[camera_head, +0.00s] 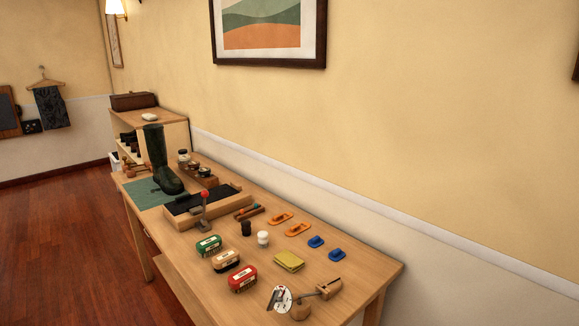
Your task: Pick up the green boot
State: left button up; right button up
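The green boot (159,158) is dark green and tall. It stands upright near the far left end of a wooden table (367,266), on or at the edge of a green mat (146,194). Its toe points toward the lower right of the picture. Nothing is holding it. Neither of my grippers shows in the head view.
A wooden tray with a dark top (197,205) and a red-knobbed lever (204,197) stand just in front of the boot. Jars (184,157) are behind it. Open floor (60,250) lies left.

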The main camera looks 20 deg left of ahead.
aim_at(168, 180)
jog(key=i+j+z, duration=0.25)
jog(key=j, duration=1.35)
jog(key=j+z, duration=0.2)
jog(key=j, duration=1.4)
jog(key=j+z, duration=0.45)
jog(key=j, duration=2.15)
